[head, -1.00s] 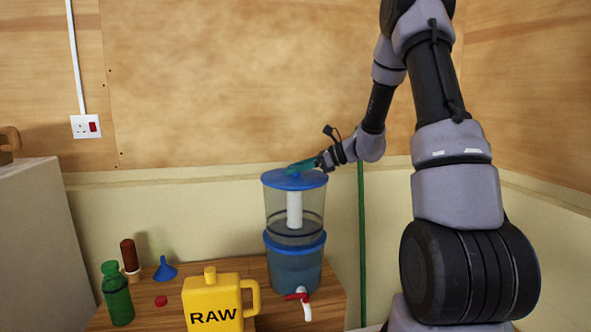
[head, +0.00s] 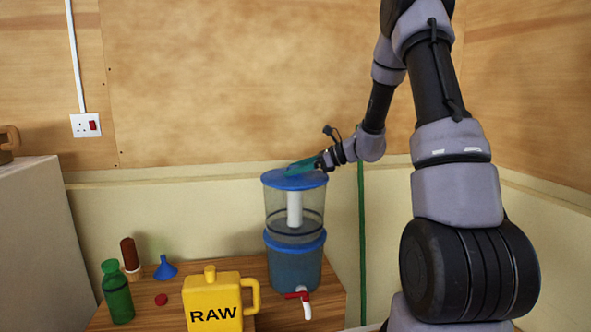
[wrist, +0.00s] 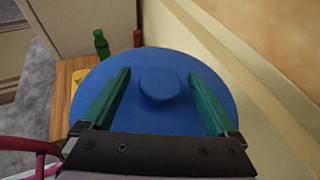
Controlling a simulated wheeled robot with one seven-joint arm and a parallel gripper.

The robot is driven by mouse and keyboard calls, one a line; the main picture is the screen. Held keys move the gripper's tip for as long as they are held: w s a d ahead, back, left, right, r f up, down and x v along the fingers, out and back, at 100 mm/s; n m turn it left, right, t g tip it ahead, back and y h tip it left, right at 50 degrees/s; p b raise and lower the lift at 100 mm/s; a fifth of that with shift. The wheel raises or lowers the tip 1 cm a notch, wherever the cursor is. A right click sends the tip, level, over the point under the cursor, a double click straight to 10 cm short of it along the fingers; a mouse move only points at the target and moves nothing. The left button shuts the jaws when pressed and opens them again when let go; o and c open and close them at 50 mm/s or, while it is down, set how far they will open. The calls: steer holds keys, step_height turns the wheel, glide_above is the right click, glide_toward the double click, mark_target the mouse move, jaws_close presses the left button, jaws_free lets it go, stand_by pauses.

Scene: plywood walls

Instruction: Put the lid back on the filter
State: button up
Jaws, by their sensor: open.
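The water filter (head: 294,263) stands on the wooden table, with a clear upper chamber, a white candle inside, a blue-tinted lower part and a red-and-white tap. The blue lid (head: 278,182) sits on top of the upper chamber and looks level; I cannot tell how snugly it fits. In the wrist view the lid (wrist: 150,117) fills the middle, with its round knob (wrist: 161,84) between my fingers. My gripper (head: 292,170) is over the lid, its green fingers open, one on each side of the knob with gaps. In the wrist view my gripper (wrist: 160,85) holds nothing.
On the table (head: 160,319) stand a yellow RAW jug (head: 212,297), a green bottle (head: 117,293), a brown-topped item (head: 130,256), a blue funnel (head: 165,268) and a small red cap (head: 161,300). The wall is close behind the filter. A green pipe (head: 361,240) runs to its right.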

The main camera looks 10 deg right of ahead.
steer(key=v, duration=1)
steer(key=shift+s+d+r, duration=0.15)
steer(key=shift+d+r, duration=0.05)
steer(key=s+a+r+n+g+h, duration=0.1)
steer(key=s+a+r+n+h, duration=0.2)
steer(key=s+n, duration=0.3)
steer(key=s+a+r+n+g+h, duration=0.2)
steer(key=s+a+r+n, duration=0.15)
steer(key=s, duration=0.55)
steer(key=s+d+r+n+t+h, duration=0.1)
steer(key=s+r+n+t+h, duration=0.1)
steer(key=s+n, duration=0.2)
steer(key=s+d+r+n+t+h, duration=0.2)
steer(key=s+n, duration=0.3)
steer(key=s, duration=0.3)
steer(key=shift+r+t+h, duration=0.3)
steer(key=shift+r+h, duration=0.15)
steer(key=shift+h, duration=0.35)
